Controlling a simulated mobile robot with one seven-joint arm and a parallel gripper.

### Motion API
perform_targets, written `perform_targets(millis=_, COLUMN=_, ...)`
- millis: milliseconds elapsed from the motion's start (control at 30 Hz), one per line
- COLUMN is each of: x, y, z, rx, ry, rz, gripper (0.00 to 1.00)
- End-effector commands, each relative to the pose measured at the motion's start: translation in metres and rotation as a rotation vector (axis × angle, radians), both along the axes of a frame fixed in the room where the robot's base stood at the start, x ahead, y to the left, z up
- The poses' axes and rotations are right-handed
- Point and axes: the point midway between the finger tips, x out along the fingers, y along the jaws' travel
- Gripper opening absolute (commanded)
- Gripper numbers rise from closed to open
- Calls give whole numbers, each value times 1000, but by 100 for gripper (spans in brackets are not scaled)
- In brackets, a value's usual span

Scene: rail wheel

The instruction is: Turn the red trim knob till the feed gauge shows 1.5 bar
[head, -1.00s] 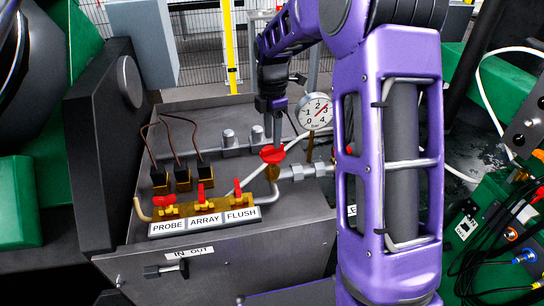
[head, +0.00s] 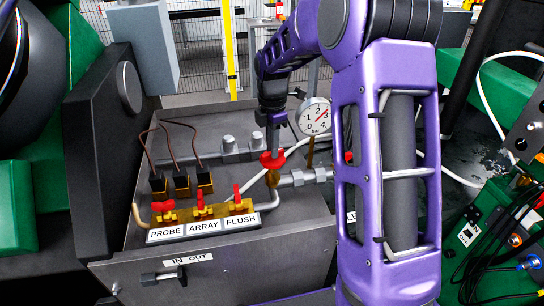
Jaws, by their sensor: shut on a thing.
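The red trim knob (head: 272,162) sits on a brass valve on the pipework, at the middle of the head view. My gripper (head: 273,150) comes down from above and is shut on the knob, its fingers partly hiding it. The feed gauge (head: 314,116) is a round white dial marked 0 to 4 bar, just right of my gripper. Its red needle points up and right, seemingly between 2 and 3; the exact reading is too small to tell.
A brass manifold (head: 203,211) with several red levers stands left of the knob, behind the labels PROBE, ARRAY and FLUSH. Black connectors (head: 181,184) with brown cables stand behind it. Steel pipe fittings (head: 305,176) lie right of the knob. My purple arm covers the right middle.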

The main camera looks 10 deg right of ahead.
Motion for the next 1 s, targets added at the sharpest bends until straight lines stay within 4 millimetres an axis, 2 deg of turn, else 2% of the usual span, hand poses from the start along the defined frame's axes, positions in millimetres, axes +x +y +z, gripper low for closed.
perform_targets(millis=267, x=0, y=0, z=0, rx=0, ry=0, rz=-15, gripper=0)
perform_targets(millis=633, x=0, y=0, z=0, rx=0, ry=1, rz=-384, gripper=0)
perform_targets(millis=1000, x=0, y=0, z=0, rx=-1, ry=0, rz=-428, gripper=0)
